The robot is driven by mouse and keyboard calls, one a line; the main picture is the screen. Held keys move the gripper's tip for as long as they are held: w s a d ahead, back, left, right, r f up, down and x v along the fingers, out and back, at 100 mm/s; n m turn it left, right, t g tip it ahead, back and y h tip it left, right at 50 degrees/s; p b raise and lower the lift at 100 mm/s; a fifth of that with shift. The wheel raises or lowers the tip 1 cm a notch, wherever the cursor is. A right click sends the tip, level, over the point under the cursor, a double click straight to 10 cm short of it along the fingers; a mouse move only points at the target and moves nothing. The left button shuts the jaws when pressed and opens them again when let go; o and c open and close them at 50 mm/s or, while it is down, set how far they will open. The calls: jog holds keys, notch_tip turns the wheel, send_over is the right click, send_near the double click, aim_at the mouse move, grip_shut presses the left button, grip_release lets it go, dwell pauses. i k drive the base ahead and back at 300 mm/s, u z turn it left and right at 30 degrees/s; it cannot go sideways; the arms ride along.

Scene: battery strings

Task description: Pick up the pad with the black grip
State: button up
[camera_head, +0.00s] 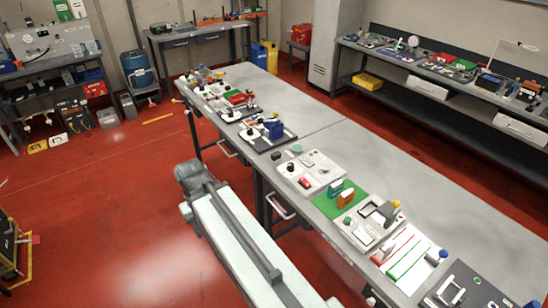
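I cannot make out for certain which item is the pad with the black grip. A small black piece (276,155) sits near the left edge of the long grey bench (480,222), beside a pale board (322,181) that carries small dark, red and green parts. A dark board (257,141) with a blue block (274,128) lies farther back on the bench. My pale arm rises from the bottom of the view, left of the bench. Its gripper fingers do not show.
A green board with teal and orange blocks (345,198), a grey fixture board and a white board with red and green lines (410,258) line the bench's near part. The bench's right side is clear. Open red floor (100,210) lies to the left.

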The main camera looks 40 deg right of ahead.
aim_at(276, 156)
jog(key=u, duration=0.1)
jog(key=i, duration=1.65)
jog(key=z, duration=0.1)
